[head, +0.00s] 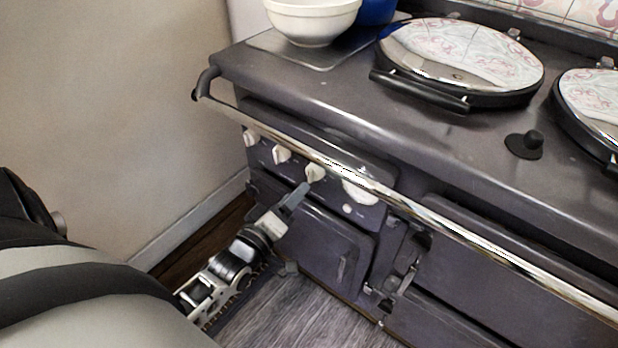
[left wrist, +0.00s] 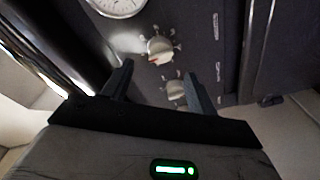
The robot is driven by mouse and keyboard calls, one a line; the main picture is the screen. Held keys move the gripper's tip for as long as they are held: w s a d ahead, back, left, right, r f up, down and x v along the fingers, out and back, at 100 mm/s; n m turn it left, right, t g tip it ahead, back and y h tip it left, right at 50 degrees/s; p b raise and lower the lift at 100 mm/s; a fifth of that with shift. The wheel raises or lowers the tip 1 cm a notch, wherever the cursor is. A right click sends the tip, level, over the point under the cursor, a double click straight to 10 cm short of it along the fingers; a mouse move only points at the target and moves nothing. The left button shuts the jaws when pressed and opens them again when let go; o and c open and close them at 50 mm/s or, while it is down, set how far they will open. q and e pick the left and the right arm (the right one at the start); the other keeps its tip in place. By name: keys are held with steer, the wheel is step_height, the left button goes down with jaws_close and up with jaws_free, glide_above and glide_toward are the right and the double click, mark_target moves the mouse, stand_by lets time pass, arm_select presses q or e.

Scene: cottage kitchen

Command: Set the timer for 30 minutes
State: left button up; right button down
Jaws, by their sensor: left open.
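The stove's control panel shows in the head view with three cream knobs in a row: a left knob (head: 250,137), a middle knob (head: 281,154) and a right knob (head: 315,172). A round white dial (head: 360,190) sits right of them behind the rail. I cannot tell which is the timer. My left gripper (head: 302,190) is open and empty, just in front of and below the right knob. In the left wrist view, the fingers (left wrist: 159,72) point at the panel, with one knob (left wrist: 160,48) beyond the tips, another knob (left wrist: 176,89) between the fingers, and the white dial (left wrist: 118,4) at the top.
A chrome rail (head: 440,225) runs across the stove front, above and in front of the knobs. Oven doors (head: 320,245) lie below. A white bowl (head: 311,20) and two round lids, one at left (head: 460,55), are on top. A wall (head: 110,110) stands at left.

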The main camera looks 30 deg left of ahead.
mark_target(309, 177)
arm_select(q)
steer(key=w, duration=0.7)
steer(key=shift+a, duration=0.1)
steer(key=c, duration=1)
